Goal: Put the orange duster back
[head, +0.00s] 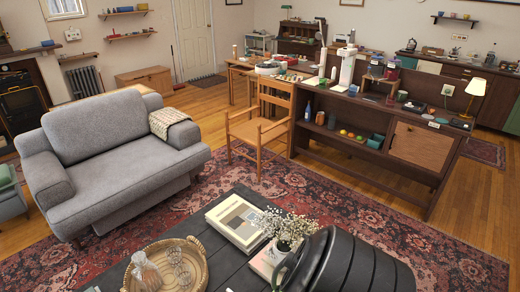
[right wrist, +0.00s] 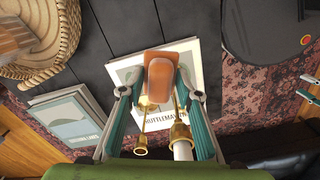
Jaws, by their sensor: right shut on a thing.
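My right gripper (right wrist: 160,88) has its teal fingers closed on an orange block-like thing, which looks like the orange duster (right wrist: 160,72). Brass-coloured parts and a white piece show below it, between the fingers. The duster is over a pale book with dark lettering (right wrist: 190,60); I cannot tell how high above it. In the head view I cannot make out the duster, and a large black ribbed shape, probably part of my arm, covers the bottom right. My left gripper does not show.
The dark table (head: 150,232) bears a wicker tray (head: 203,256) with glassware, books (head: 236,222) and a flower vase (head: 288,230). A grey armchair (head: 95,150), wooden chair (head: 262,130) and long dark sideboard (head: 340,145) stand beyond. Patterned rug (head: 445,235) lies between.

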